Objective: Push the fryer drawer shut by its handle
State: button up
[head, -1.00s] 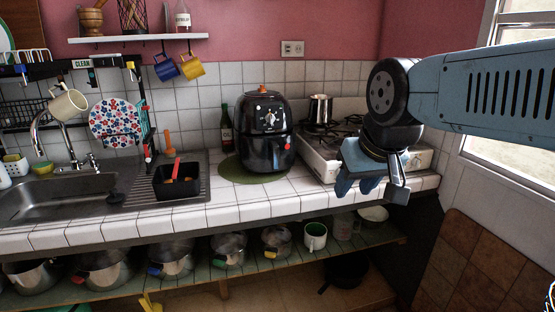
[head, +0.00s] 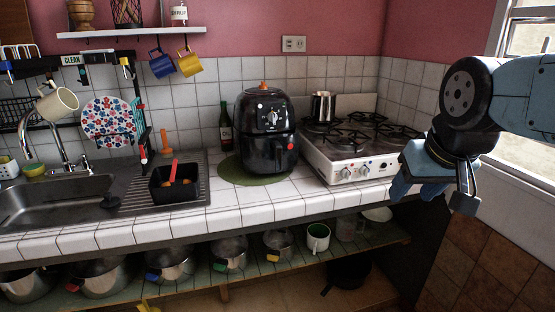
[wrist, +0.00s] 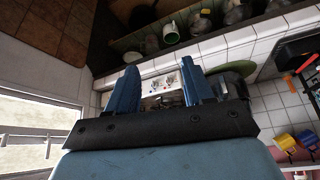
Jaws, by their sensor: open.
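The black air fryer (head: 268,125) stands upright on a round green mat (head: 240,176) on the tiled counter. The front of its drawer (head: 266,156) and the drawer handle (head: 281,150) face forward, low on the body. I cannot tell how far out the drawer is. My gripper (head: 430,192) is open and empty, right of the fryer and apart from it, in front of the counter's right end. In the wrist view, its blue fingers point toward the stove, and a dark rounded shape, likely the fryer, is partly hidden behind the right finger.
A white stove (head: 352,158) stands between fryer and gripper, with a metal pot (head: 323,107) behind its front-left side. Several pots fill the shelf below. The counter before the fryer is clear.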

jog(key=w, duration=0.4)
jog(key=w+a+f+t, duration=0.1)
jog(key=w, duration=0.3)
jog(key=w+a+n+t, duration=0.1)
jog(key=w, duration=0.2)
jog(key=shift+w+a+f+y, duration=0.25)
jog(key=shift+w+f+y, duration=0.05)
jog(key=shift+w+f, duration=0.1)
jog(key=n+t+y, duration=0.2)
jog(key=t+y, duration=0.2)
jog(key=t, duration=0.6)
send_near(279, 159)
jog(key=x, duration=1)
jog(key=shift+w+a, duration=0.1)
jog(key=shift+w, duration=0.2)
grip_shut()
